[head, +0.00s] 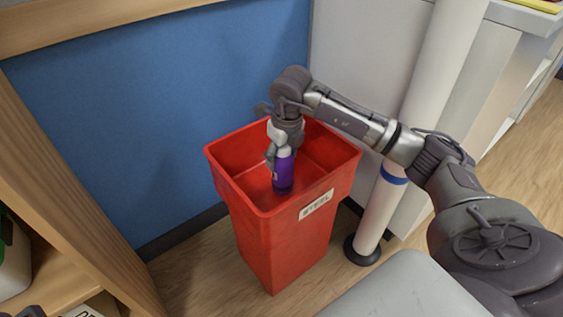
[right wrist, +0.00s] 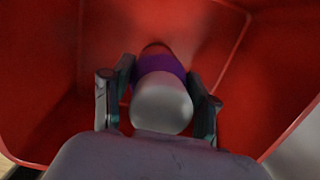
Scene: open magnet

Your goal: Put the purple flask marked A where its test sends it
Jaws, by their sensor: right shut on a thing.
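The purple flask (head: 283,173) hangs upright inside the mouth of a red bin (head: 285,240) whose label reads "STEEL". My right gripper (head: 279,150) is shut on the flask's upper part and points down into the bin. In the right wrist view the flask (right wrist: 160,75) shows its pale top and purple body between the two fingers (right wrist: 158,100). The red bin walls (right wrist: 50,110) surround it there. The letter on the flask cannot be read. My left gripper is not in view.
A white pipe (head: 383,205) with a blue band stands right of the bin. A blue panel (head: 170,110) is behind it. A wooden shelf (head: 75,190) with items stands at left. A white cabinet (head: 360,55) is behind the arm.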

